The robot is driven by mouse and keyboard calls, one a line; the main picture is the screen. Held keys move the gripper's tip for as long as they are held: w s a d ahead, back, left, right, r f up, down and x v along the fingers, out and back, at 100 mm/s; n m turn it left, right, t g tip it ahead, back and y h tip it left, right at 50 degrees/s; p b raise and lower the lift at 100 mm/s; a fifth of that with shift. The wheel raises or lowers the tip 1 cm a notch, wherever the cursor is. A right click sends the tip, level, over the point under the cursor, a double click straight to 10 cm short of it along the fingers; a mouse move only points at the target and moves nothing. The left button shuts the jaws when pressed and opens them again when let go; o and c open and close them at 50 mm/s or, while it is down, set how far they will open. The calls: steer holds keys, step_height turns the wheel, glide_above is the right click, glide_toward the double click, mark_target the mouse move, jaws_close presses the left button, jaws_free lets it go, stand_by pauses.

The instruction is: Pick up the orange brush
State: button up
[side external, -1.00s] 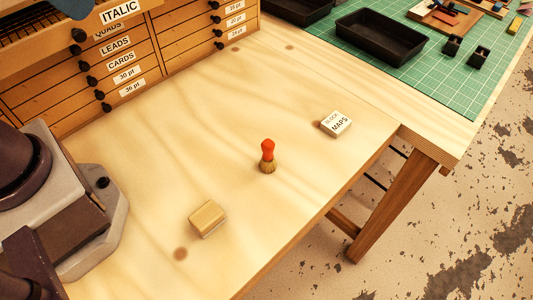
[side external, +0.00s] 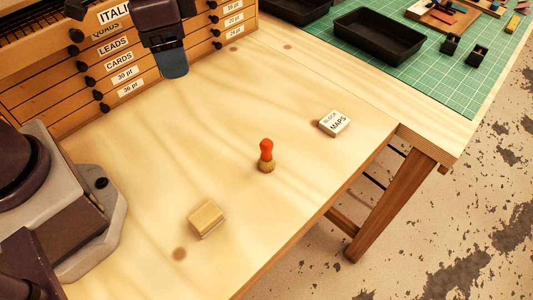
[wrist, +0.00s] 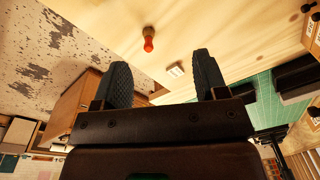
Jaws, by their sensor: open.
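The orange brush (side external: 266,150) stands upright on the wooden table, with its orange handle up and tan bristles down. It also shows in the wrist view (wrist: 148,38), beyond my fingertips and between their lines. My gripper (wrist: 163,80) is open and empty, its two dark padded fingers spread apart. In the side view my gripper (side external: 172,62) hangs in the air at the upper left, in front of the drawer cabinet and well away from the brush. Only part of it shows there.
A wooden block (side external: 207,219) lies nearer the front, left of the brush. A white labelled box (side external: 334,123) lies to its right. The drawer cabinet (side external: 110,60) borders the left. Table around the brush is clear.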

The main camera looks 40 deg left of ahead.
mark_target(266, 153)
steer(key=w+d+f+m, duration=0.2)
steer(key=d+f+m, duration=0.1)
steer(key=w+d+f+m, duration=0.3)
steer(key=f, duration=0.1)
steer(key=w+d+f+m+g, duration=0.1)
steer(key=w+d+f+m, duration=0.2)
steer(key=d+f+m, duration=0.1)
steer(key=shift+w+f, duration=0.2)
steer(key=shift+w+d+r+m, duration=0.15)
steer(key=shift+w+m, duration=0.1)
steer(key=shift+m, duration=0.45)
step_height(266, 153, down, 7)
steer(key=shift+r, duration=0.1)
steer(key=shift+w+a+f, duration=0.1)
steer(key=shift+f, duration=1.45)
steer(key=shift+w+a+f, duration=0.1)
steer(key=shift+f, duration=1.45)
steer(key=c, duration=1)
